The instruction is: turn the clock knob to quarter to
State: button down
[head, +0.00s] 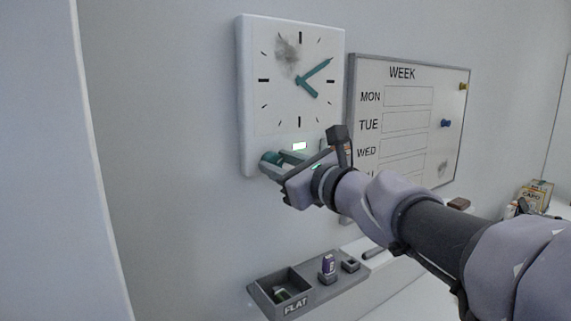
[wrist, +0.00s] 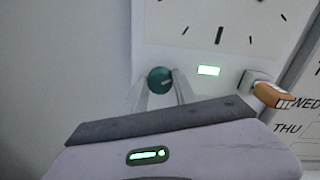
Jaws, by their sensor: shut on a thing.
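The white square clock (head: 292,105) hangs on the wall, with a dark smudge at its upper left. Its longer teal hand (head: 318,67) points to the upper right, near two o'clock. The shorter teal hand (head: 308,89) points to the lower right. The round teal knob (head: 270,158) sits at the clock's lower left; it also shows in the wrist view (wrist: 160,80). My gripper (head: 276,162) is shut on the knob, one finger on each side. In the wrist view a small light mark shows on the knob's face. A lit green-white panel (wrist: 208,70) is right of the knob.
A brown-orange tipped part (wrist: 272,95) sticks out right of the panel. A whiteboard (head: 405,120) marked WEEK hangs right of the clock. Bare wall lies left.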

jog(key=shift+m, duration=0.3)
